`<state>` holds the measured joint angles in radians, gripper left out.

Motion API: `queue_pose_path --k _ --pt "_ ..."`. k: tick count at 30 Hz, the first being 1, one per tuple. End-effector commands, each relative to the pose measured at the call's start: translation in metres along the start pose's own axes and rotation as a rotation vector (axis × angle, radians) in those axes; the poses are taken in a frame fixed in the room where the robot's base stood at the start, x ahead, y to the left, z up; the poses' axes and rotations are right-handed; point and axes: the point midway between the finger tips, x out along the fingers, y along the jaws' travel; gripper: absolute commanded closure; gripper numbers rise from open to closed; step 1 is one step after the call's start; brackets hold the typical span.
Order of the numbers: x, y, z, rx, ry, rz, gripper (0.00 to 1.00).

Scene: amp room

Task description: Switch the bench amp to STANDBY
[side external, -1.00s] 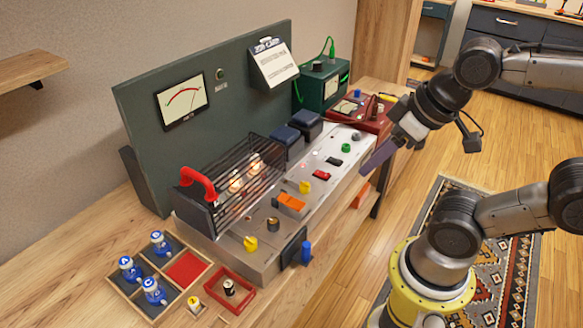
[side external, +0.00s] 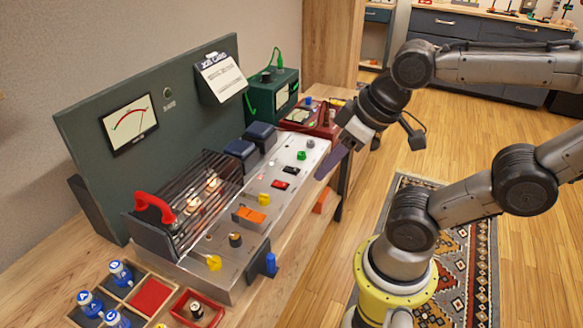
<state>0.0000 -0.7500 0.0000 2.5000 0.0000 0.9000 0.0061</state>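The bench amp is a silver chassis (side external: 222,284) on the wooden bench, with a dark green back panel and a needle meter (side external: 129,123). Its top carries a red rocker switch (side external: 280,184), a black rocker switch (side external: 290,170), an orange cover or switch (side external: 249,215), yellow knobs (side external: 264,199) (side external: 214,262), a dark knob (side external: 235,240) and a green button (side external: 302,155). Lettering, including any STANDBY mark, is too small to read. My gripper (side external: 330,165) hangs near the chassis's far right end, seemingly apart from the controls. Its fingers overlap in this view, so their opening is hidden.
A green box (side external: 271,94) and a red instrument (side external: 310,122) stand behind.

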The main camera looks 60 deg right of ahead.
Motion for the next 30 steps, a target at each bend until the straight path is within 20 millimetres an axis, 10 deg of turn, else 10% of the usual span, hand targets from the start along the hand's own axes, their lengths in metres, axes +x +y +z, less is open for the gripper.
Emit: queue_pose_path --k 6,17,30 --pt "-0.005 0.001 -0.002 0.136 -0.006 0.003 1.00" --pt "-0.022 0.022 -0.078 0.608 -0.060 0.078 1.00" --pt "0.030 0.098 -0.163 1.121 -0.205 0.262 1.00"
